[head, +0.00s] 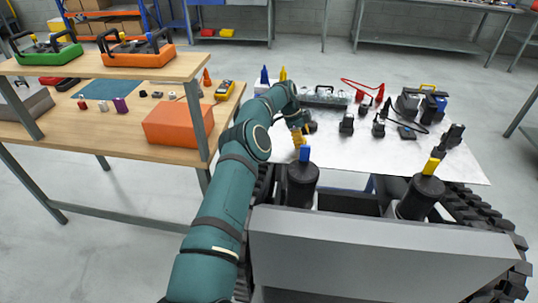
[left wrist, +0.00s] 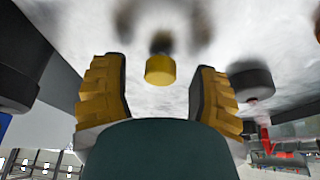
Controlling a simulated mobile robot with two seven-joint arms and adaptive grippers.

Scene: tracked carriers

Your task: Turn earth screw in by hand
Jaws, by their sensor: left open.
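My left gripper (head: 299,138) reaches from the left over the near edge of the metal table, its yellow fingers pointing down. In the left wrist view my left gripper (left wrist: 161,68) is open, its two yellow pads well apart. A short yellow round knob (left wrist: 160,71) with a dark part behind it shows between the pads, apart from both. It may be the earth screw, but I cannot tell for sure. The gripper and arm hide it in the head view. My right gripper is not in view.
The metal table (head: 385,160) carries several dark devices and red leads (head: 362,88). A dark round part (left wrist: 252,84) stands right of the fingers. A wooden workbench (head: 120,135) at left holds an orange box (head: 177,122) and a yellow meter (head: 225,90).

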